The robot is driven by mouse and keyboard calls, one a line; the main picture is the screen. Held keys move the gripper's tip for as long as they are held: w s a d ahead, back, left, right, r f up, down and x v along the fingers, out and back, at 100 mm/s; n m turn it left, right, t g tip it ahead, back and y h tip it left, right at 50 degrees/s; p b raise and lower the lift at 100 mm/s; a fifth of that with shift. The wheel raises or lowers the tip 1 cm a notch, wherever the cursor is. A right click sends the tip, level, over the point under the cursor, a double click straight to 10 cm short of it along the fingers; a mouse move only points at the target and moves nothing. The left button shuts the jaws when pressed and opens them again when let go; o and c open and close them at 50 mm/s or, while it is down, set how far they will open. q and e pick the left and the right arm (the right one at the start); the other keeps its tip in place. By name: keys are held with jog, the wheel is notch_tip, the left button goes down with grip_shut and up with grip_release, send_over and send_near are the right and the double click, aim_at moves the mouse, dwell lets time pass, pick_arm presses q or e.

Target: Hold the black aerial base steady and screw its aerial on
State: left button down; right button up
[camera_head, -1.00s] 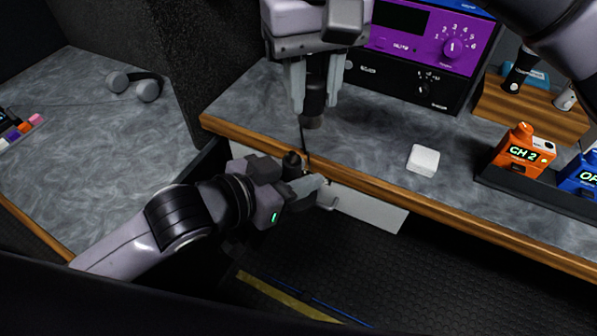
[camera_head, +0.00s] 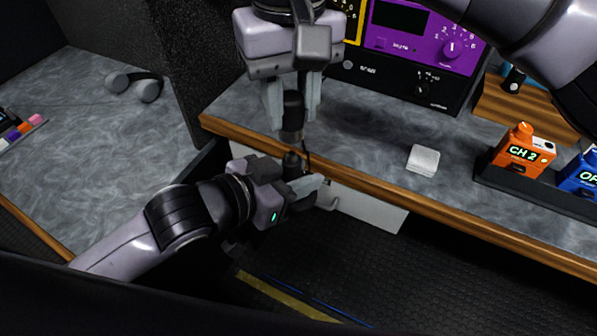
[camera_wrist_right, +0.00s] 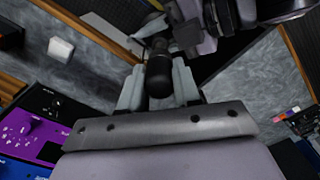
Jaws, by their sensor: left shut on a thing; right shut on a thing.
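The black aerial base (camera_head: 292,162) stands upright in my left gripper (camera_head: 303,187), which is shut on it just in front of the desk's front edge. My right gripper (camera_head: 293,112) points down from above and is shut on the black aerial (camera_head: 293,104). The aerial's lower end shows just above the base, with a small gap in the head view; I cannot tell whether they line up in depth. In the right wrist view, the aerial (camera_wrist_right: 158,76) sits between the right fingers, end toward the camera, and largely hides the base.
The grey desk (camera_head: 365,150) has a wooden front edge (camera_head: 450,215) close behind the left gripper. A white block (camera_head: 423,160) lies on it. An orange CH 2 unit (camera_head: 523,150) stands right. A purple panel (camera_head: 425,40) is behind. Headphones (camera_head: 135,84) lie on the left desk.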

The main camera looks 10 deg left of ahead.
aim_at(291, 129)
jog(key=shift+f, duration=0.65)
jog(key=shift+f, duration=0.1)
jog(key=shift+f, duration=0.8)
jog(key=shift+f, duration=0.55)
dwell(0.4)
